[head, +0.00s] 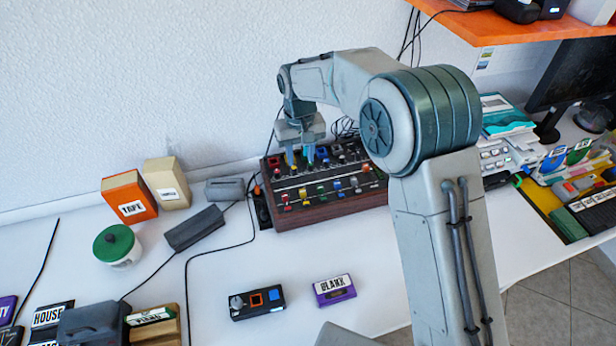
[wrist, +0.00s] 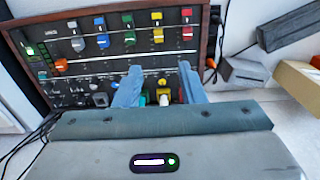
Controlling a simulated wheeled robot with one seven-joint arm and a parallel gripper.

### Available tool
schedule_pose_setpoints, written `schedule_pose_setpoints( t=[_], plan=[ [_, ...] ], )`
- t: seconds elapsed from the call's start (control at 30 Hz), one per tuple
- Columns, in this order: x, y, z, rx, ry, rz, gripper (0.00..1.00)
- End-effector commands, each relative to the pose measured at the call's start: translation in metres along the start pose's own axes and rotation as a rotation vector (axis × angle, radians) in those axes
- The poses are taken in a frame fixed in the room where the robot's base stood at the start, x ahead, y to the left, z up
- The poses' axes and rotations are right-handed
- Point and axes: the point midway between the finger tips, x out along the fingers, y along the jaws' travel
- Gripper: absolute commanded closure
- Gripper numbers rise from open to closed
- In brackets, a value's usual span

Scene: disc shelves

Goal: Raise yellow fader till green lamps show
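The mixer panel (head: 345,208) is a dark box with wooden sides against the wall. In its yellow column, two yellow caps show in the wrist view, the lower one (wrist: 157,36) nearer my fingers; a yellow cap also shows in the head view (head: 301,193). My gripper (head: 300,161) is over the back left part of the panel. Its fingers (wrist: 160,68) are open and apart, on either side of the yellow column's line. A small yellow knob (wrist: 162,82) and a pale knob show between them. I cannot tell whether they touch the panel. A green lamp glows (wrist: 30,51) at the panel's edge.
Red (wrist: 187,32) and green (wrist: 129,38) caps flank the yellow column closely. A grey box (head: 195,228) and cables lie left of the panel. A purple cassette (head: 334,290) and a black box (head: 257,302) lie in front. The table between is clear.

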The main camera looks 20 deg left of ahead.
Motion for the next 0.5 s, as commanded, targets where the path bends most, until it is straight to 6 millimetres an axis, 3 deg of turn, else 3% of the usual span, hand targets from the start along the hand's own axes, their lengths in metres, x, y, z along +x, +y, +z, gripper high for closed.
schedule_pose_setpoints(
  t=[0.5],
  plan=[
    [0.097,0.006,0.001,0.009,-0.005,0.000,0.64]
  ],
)
